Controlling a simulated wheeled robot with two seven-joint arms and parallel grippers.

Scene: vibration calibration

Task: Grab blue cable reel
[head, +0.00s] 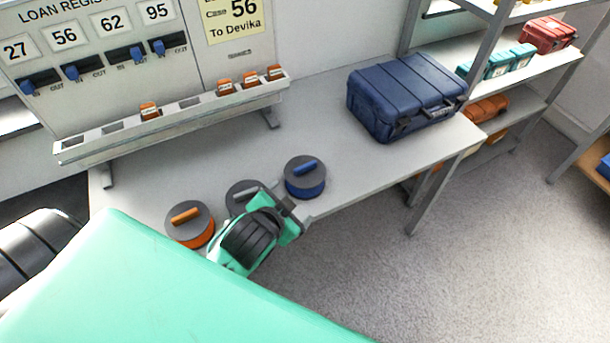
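The blue cable reel (305,178) stands on the grey table near its front edge. It has a dark grey top disc and a blue handle bar. One of my grippers (291,208) is just in front and left of the blue reel, with its dark fingertips close to the reel's lower left side. I cannot tell if they touch, or if the fingers are open or shut. The arm's green and black wrist hides part of a grey reel (239,193). This arm seems to come in from the left, so I take it as my left one. No other gripper shows.
An orange reel (189,224) stands left of the grey one. A blue hard case (406,97) sits at the table's right end. A slotted rack (178,116) with orange tags stands along the back. The table (330,133) is bare between the blue reel and the case. Shelves stand at right.

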